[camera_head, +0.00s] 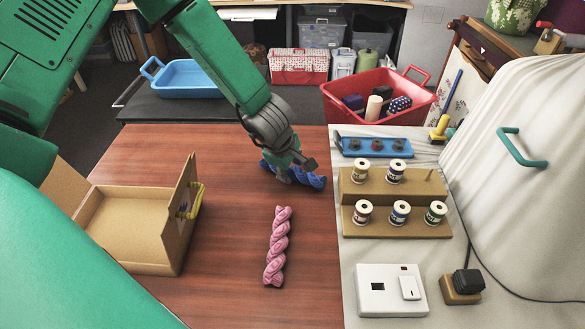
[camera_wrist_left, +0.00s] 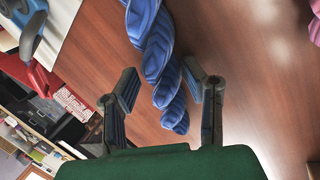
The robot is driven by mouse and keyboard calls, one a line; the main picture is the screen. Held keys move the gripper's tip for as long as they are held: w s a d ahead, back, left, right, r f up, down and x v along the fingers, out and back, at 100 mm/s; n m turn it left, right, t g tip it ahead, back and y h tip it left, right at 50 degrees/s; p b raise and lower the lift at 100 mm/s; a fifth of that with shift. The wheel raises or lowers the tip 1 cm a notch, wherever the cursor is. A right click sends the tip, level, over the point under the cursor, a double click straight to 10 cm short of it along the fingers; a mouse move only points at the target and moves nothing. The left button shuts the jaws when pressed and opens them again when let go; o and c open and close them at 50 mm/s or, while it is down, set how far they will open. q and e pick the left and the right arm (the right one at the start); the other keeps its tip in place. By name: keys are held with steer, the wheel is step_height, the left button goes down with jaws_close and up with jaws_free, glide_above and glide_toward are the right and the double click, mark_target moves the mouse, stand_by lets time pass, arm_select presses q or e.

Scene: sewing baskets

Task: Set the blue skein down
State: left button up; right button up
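The blue skein (camera_head: 308,178) is a twisted hank at the back right of the wooden table, seemingly resting on the tabletop. My left gripper (camera_head: 292,170) is low over it and hides its middle part. In the left wrist view the blue skein (camera_wrist_left: 160,60) runs between the two spread fingers of my left gripper (camera_wrist_left: 160,88). A gap shows on the left side of the skein; the right finger is very close, and I cannot tell if it touches. My right gripper is not in view.
A pink skein (camera_head: 277,246) lies on the table nearer to me. An open cardboard box (camera_head: 128,262) stands at the left. A light side table on the right holds thread spools on a wooden stand (camera_head: 408,229) and a white switch box (camera_head: 376,302).

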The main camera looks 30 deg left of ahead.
arm_select(q)
steer(key=p+v, duration=0.3)
steer(key=v, duration=0.8)
steer(key=shift+r, duration=0.3)
steer(key=shift+s+a, duration=0.1)
steer(key=shift+a, duration=0.25)
steer(key=shift+d, duration=0.1)
